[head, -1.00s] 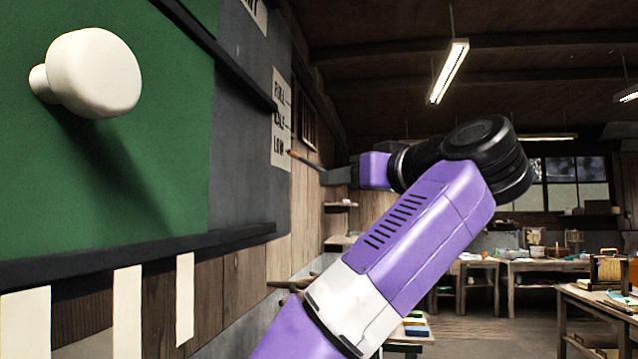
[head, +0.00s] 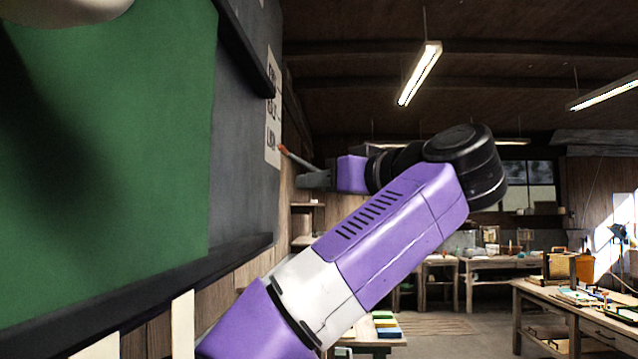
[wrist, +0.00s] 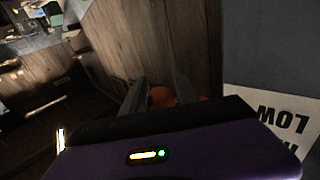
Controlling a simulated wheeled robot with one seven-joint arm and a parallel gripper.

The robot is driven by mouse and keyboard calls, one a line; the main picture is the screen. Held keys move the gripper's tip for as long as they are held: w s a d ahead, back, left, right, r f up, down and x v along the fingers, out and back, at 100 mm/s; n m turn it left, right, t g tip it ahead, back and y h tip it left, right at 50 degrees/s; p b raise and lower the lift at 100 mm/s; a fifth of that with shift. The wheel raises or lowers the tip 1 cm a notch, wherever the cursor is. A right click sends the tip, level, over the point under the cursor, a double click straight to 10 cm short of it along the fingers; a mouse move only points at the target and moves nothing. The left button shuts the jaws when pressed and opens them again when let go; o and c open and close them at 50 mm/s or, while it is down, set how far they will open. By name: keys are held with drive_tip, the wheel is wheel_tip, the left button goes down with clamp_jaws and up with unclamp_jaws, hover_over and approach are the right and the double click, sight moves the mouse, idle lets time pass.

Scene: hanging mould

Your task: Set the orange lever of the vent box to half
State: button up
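The orange lever tip (head: 283,149) shows in the head view beside the LOW mark, at the low end of the white label (head: 273,115) with several level words. In the wrist view the orange part (wrist: 160,97) lies at my gripper's fingers (wrist: 158,90), and some orange shows past the right finger. The fingers stand apart, with a small gap left of the orange. In the head view my gripper (head: 312,176) is just below and right of the tip. The label shows upside down in the wrist view (wrist: 275,115). The lever's base is hidden.
A green panel (head: 110,150) with a pale knob (head: 65,8) fills the near left, with a dark ledge (head: 140,275) below it. A wooden wall (wrist: 150,40) lies close beyond the fingers. Workbenches (head: 570,300) stand at the right, with open floor between.

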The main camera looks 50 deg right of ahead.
clamp_jaws()
drive_tip(key=shift+r, duration=0.1)
idle(1.1)
